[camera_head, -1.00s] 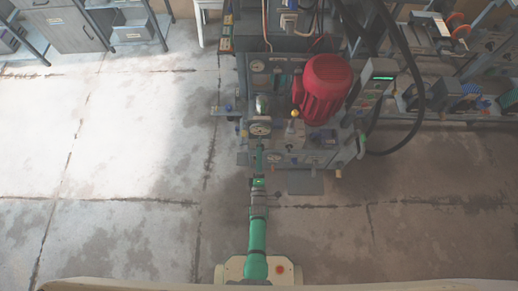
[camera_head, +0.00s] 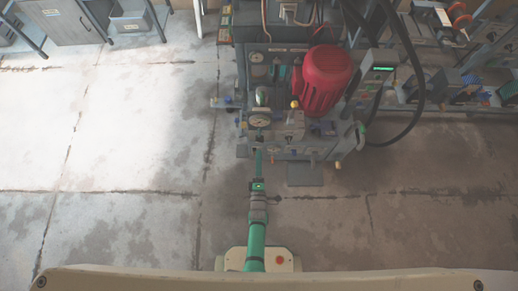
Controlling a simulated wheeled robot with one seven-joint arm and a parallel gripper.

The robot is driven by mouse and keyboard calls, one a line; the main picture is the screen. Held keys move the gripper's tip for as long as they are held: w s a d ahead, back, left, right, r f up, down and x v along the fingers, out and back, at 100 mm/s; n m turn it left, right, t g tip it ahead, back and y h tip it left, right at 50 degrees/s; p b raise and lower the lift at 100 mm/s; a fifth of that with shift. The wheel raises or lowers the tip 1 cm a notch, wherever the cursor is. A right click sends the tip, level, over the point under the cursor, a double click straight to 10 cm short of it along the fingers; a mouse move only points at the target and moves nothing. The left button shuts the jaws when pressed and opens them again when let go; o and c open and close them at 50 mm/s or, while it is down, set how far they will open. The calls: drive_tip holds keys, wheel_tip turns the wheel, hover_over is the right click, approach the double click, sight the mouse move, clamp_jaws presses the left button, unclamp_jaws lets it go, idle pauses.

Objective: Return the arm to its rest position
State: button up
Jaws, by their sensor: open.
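My arm, green and grey, reaches from its cream mount at the bottom centre straight up the picture to the front of the press machine (camera_head: 300,154). My gripper (camera_head: 258,151) is at the far end of the arm, low against the machine's front left part. It is very small here and its fingers are hard to make out. It is open, and I see nothing held in it. I cannot tell whether it touches the machine.
The machine carries a red motor (camera_head: 327,80), round gauges and black hoses (camera_head: 408,70). Small parts stick out from its front and left side. A cluttered shelf (camera_head: 462,92) stands at right, a grey cabinet (camera_head: 62,20) at upper left. The concrete floor (camera_head: 110,150) is clear on both sides.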

idle(0.3)
drive_tip(key=s+a+r+m+g, duration=0.1)
drive_tip(key=s+r+m, duration=0.95)
drive_tip(key=s, duration=0.65)
drive_tip(key=s+r+m, duration=0.4)
drive_tip(key=r, duration=0.8)
drive_tip(key=s+d+r+m+g, duration=0.1)
drive_tip(key=s+r+m, duration=0.2)
drive_tip(key=r, duration=0.8)
drive_tip(key=shift+s+d+r+m+g, duration=0.15)
drive_tip(key=shift+s+r+m+g, duration=0.2)
drive_tip(key=shift+s, duration=0.7)
drive_tip(key=shift+s, duration=0.1)
